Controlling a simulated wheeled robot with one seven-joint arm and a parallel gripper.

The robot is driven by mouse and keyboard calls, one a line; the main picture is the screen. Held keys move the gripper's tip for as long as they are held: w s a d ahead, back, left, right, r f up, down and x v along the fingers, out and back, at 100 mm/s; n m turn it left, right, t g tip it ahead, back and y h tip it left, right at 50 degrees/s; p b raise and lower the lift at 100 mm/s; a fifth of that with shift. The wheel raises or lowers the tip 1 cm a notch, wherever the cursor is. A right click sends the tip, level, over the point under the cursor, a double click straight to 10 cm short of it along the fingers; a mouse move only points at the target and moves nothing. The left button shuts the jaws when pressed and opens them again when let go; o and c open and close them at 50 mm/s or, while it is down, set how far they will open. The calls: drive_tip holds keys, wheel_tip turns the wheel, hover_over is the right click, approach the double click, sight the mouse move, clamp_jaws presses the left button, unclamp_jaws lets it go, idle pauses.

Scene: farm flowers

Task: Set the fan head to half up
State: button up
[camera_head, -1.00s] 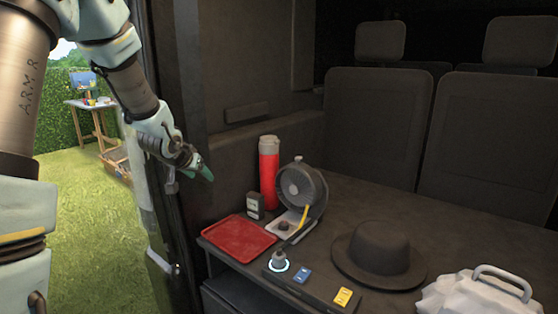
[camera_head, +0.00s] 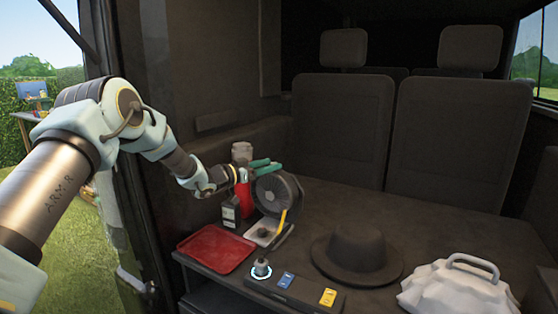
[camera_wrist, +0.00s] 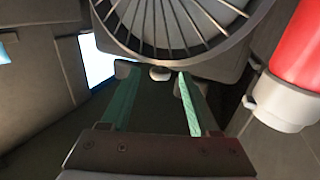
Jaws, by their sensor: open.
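The grey round fan head (camera_head: 278,194) stands over its light base (camera_head: 267,232), with a yellow strip (camera_head: 282,222) at its side. My gripper (camera_head: 264,166) is at the upper left edge of the fan head, its green fingers apart. In the wrist view the fan head (camera_wrist: 180,25) fills the top, its grille cut off by the frame. My open gripper (camera_wrist: 157,88) points at the fan's edge, where a small whitish knob (camera_wrist: 160,73) shows between the fingertips. Nothing is clearly held. I cannot tell whether a finger touches the fan.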

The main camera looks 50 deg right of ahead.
drive_tip(key=shift+s+d+p, duration=0.2)
drive_tip(key=shift+d+p, duration=0.05)
drive_tip(key=shift+d, duration=1.1)
drive_tip(key=shift+s+d+p, duration=0.15)
drive_tip(key=shift+d+p, duration=0.1)
drive_tip(key=shift+d, duration=1.1)
drive_tip(key=shift+c, duration=0.4)
clamp_jaws()
